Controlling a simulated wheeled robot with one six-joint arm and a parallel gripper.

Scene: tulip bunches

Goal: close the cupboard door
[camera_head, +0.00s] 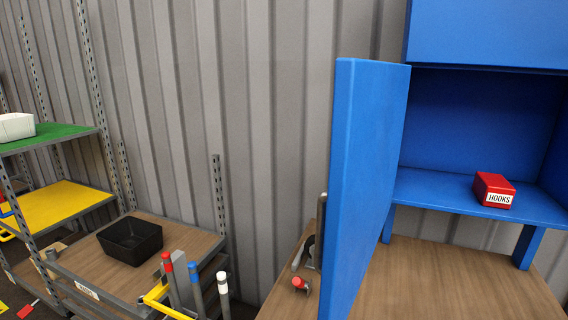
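The blue cupboard (430,190) stands on a wooden bench at the right. Its blue door (368,170) stands wide open, hinged on the cupboard's left side and swung out toward me. A thin metal bar handle (321,232) runs upright along the door's left edge, on its outer face. Inside, a red box (494,190) labelled HOOKS sits on the cupboard floor. The right part of the cupboard is cut off by the picture edge. My gripper is not in view.
A red-ended item (300,283) and a grey curved item (302,254) lie on the bench left of the door, partly hidden. At left are a shelf rack with a black bin (131,240) and several posts with coloured tops (195,275). The bench front (450,280) is clear.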

